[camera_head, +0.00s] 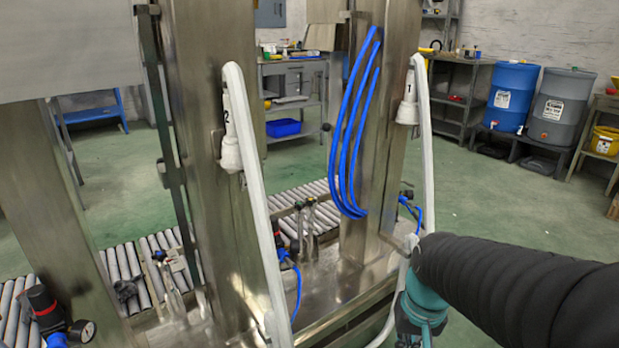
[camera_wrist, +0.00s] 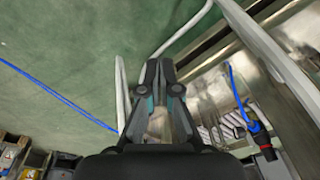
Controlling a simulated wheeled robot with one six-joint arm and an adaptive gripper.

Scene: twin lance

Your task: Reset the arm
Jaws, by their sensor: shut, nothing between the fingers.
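My gripper (camera_wrist: 159,72) shows in the wrist view with its two dark fingers together and nothing visible between them. It points at the floor and the edge of the metal frame. In the head view my black-sleeved arm comes in from the right, and its end is low at the right, with the fingertips out of sight. The white lance marked 2 (camera_head: 231,130) hangs on the left steel post. The white lance marked 1 (camera_head: 409,100) hangs on the right steel post, near my arm.
Blue hoses (camera_head: 352,130) hang on the right post. Roller conveyors (camera_head: 305,205) run behind the steel frame. A pressure regulator (camera_head: 42,308) sits at the lower left. Blue (camera_head: 511,97) and grey (camera_head: 560,108) barrels stand at the back right. The green floor (camera_head: 500,200) between is clear.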

